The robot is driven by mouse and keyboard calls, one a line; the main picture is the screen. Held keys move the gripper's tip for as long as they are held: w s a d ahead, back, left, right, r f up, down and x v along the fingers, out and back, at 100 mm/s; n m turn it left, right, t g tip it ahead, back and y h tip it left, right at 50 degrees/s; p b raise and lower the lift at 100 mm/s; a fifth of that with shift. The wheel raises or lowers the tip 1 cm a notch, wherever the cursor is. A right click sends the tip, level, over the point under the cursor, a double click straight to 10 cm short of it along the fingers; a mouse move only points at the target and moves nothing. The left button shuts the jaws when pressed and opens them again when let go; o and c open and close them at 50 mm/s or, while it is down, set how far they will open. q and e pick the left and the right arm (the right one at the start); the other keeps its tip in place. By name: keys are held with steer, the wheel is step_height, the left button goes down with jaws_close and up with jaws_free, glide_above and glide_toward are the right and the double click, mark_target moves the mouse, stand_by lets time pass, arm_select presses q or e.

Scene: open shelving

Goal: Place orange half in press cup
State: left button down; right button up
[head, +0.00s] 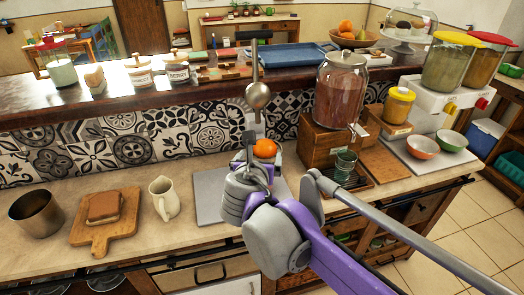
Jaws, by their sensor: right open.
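The orange half (264,148) shows as a bright orange round piece near the middle of the view, below the metal dome of the press (257,95). My right gripper (251,158) is open right beside the orange half, on its near left side. The gripper and wrist hide the lower part of the press, so the cup cannot be made out. I cannot tell whether the orange half rests in the cup or touches the fingers. My left gripper is not in view.
On the counter at left are a metal pot (36,213), a wooden board (104,238) and a cream pitcher (164,198). Right of the press stand a wooden crate (323,149), a large red jar (340,95) and a small glass (345,164). A raised shelf runs behind.

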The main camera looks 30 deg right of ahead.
steer(key=s+a+f+m+g+y, duration=0.3)
steer(key=s+a+f+m+y, duration=0.1)
steer(key=s+f+m, duration=0.6)
steer(key=s+a+f+m+g+y, duration=0.3)
steer(key=s+f+m, duration=0.8)
steer(key=m, duration=0.7)
step_height(320, 180, down, 3)
steer(key=shift+s+a+f+m+y, duration=0.25)
steer(key=shift+a+m+y, duration=0.2)
steer(key=shift+a, duration=0.4)
